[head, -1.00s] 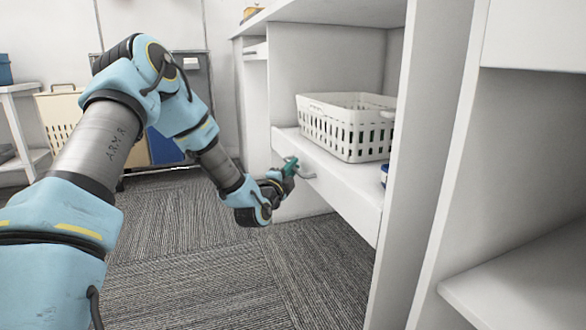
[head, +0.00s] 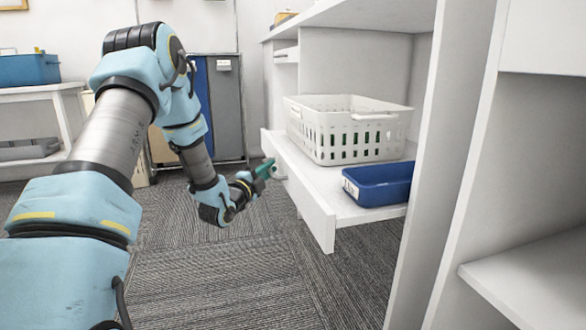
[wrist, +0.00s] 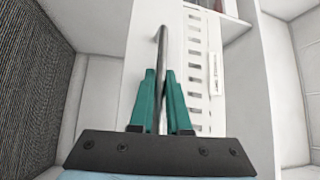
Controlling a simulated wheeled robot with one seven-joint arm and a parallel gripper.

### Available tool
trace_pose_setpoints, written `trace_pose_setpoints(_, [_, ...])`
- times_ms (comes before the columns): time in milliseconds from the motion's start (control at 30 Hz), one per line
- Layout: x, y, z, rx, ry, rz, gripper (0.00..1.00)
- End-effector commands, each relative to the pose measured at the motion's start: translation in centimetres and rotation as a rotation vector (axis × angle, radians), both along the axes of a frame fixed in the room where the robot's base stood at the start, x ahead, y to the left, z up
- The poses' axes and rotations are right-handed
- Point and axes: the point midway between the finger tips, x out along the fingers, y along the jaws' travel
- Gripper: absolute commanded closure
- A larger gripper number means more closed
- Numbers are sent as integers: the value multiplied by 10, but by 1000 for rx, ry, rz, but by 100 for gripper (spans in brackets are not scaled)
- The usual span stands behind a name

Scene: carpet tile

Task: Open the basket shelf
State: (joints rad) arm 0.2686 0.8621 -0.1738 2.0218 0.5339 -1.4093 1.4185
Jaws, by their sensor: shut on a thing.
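The basket shelf (head: 321,221) is a white pull-out shelf, partly slid out of the white cabinet. A white slotted basket (head: 345,140) and a blue tray (head: 380,184) stand on it. My gripper (head: 268,170) is at the shelf's front, shut on its metal handle (head: 281,176). In the wrist view the two green fingers of my gripper (wrist: 161,105) lie on either side of the grey handle bar (wrist: 163,62). The far end of the handle is partly hidden by the fingers in the head view.
White cabinet panels and a lower shelf (head: 540,275) stand at the right. A white side table (head: 52,93) with a blue bin (head: 22,70) is at the far left. Carpet floor (head: 230,270) in front of the shelf is clear.

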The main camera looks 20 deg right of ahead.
Motion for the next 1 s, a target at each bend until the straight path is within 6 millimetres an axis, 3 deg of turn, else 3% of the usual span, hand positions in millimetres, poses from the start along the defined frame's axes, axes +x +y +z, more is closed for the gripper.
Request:
trace_pose_setpoints(200, [7,60,-1,1,1,4,100])
trace_pose_setpoints(500, [14,118,-1,-1,1,2,100])
trace_pose_setpoints(733, [16,140,-1,0,3,-1,100])
trace_pose_setpoints(1000, [17,145,-1,0,1,-1,100])
